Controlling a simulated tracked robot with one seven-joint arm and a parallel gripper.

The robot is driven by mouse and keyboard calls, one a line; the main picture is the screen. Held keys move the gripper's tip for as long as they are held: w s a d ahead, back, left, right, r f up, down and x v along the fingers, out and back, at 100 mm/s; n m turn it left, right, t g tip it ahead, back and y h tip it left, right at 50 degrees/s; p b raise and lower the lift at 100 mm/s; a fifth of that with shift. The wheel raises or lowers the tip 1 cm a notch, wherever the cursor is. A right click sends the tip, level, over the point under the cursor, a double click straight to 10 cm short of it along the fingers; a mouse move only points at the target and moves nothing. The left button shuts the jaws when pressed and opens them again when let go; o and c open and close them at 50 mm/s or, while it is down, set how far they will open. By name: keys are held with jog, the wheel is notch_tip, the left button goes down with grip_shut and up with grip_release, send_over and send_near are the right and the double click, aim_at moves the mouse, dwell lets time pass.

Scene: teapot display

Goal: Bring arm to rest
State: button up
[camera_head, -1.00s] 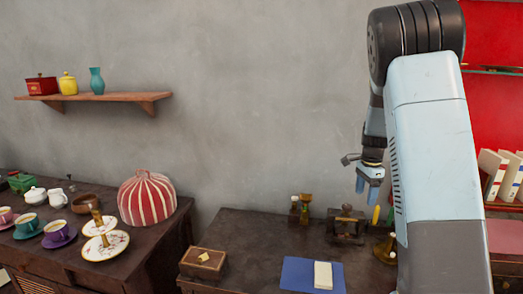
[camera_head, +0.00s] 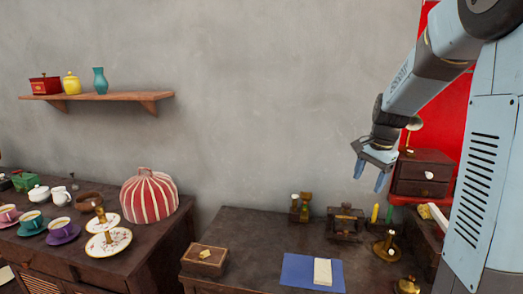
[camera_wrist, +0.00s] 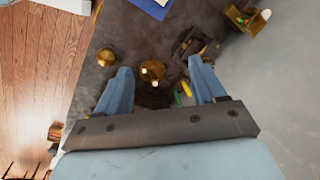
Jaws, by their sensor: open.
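My gripper (camera_head: 370,172) hangs above the right part of the dark desk (camera_head: 237,230) in the head view, with its blue fingers apart and nothing between them. My arm reaches to it from the upper right edge of the picture. In the wrist view my gripper (camera_wrist: 162,84) also shows open, its two blue fingers well apart. Beyond and between them lies a brass candle holder (camera_wrist: 150,70) on the desk, below the fingers and apart from them.
On the desk are a blue mat (camera_head: 297,270) with a white block (camera_head: 322,271), a wooden box (camera_head: 204,260), a dark wooden device (camera_head: 345,224) and a yellow candle (camera_head: 375,212). A small drawer chest (camera_head: 424,172) stands right of my gripper. The wall space left of it is clear.

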jog(key=s+a+r+n+t, duration=0.1)
jog(key=s+n, duration=0.3)
jog(key=s, duration=0.4)
jog(key=s+a+r+n+t, duration=0.1)
jog(key=s+a+r+n, duration=0.2)
jog(key=s, duration=0.6)
jog(key=s+a+r+n+t, duration=0.2)
jog(key=s+a+r+n, duration=0.2)
jog(key=s, duration=0.4)
jog(key=shift+s+n+h, duration=0.3)
jog(key=shift+h, duration=0.1)
jog(key=shift+r, duration=0.1)
dwell(4.5)
